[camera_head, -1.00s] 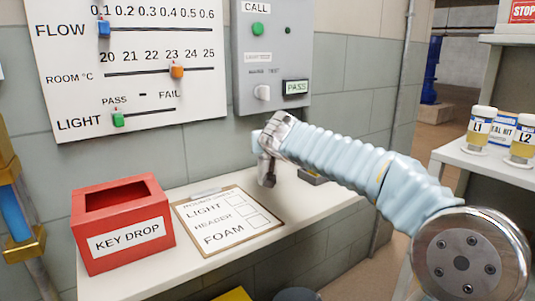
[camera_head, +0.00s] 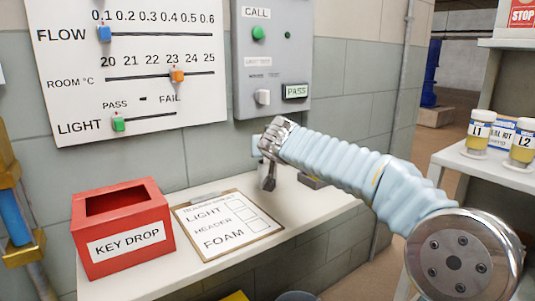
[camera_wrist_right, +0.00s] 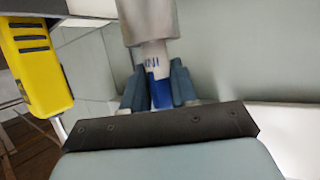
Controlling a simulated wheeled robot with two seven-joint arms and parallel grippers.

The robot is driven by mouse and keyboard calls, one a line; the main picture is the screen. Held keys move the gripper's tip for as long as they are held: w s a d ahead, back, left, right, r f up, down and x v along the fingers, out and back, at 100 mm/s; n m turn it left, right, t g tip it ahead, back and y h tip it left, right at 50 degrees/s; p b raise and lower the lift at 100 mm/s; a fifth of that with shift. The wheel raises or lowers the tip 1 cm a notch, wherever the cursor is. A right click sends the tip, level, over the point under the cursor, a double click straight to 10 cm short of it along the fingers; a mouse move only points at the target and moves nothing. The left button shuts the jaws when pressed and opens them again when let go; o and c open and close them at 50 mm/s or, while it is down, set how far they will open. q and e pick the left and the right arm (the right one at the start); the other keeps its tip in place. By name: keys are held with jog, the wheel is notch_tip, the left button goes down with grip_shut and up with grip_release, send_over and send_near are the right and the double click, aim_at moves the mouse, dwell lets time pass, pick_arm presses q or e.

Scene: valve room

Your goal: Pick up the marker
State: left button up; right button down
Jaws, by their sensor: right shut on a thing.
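In the right wrist view, my right gripper (camera_wrist_right: 156,88) is shut on the marker (camera_wrist_right: 160,93), a slim white and blue thing with part of a printed word showing. A wider grey cylinder (camera_wrist_right: 148,20) lies along its far end; I cannot tell whether it is part of the marker. The marker is too small or hidden to make out there. My left gripper is not in view.
On the counter stand a red key drop box (camera_head: 123,228), the clipboard (camera_head: 228,224) and a small dark object (camera_head: 312,181) close beside my gripper. A wall panel (camera_head: 270,60) rises behind. Jars (camera_head: 478,130) stand on a shelf at right. The wrist view shows a yellow object (camera_wrist_right: 36,65).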

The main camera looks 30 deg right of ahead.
jog(key=shift+s+r, duration=0.2)
jog(key=shift+s, duration=0.05)
notch_tip(320, 180, up, 7)
jog(key=shift+s+f+p, duration=0.1)
jog(key=shift+p, duration=0.55)
jog(key=s+d+b, duration=0.1)
jog(key=s+b, duration=0.3)
jog(key=s, duration=1.5)
jog(key=shift+d+f, duration=0.15)
jog(key=shift+d, duration=0.15)
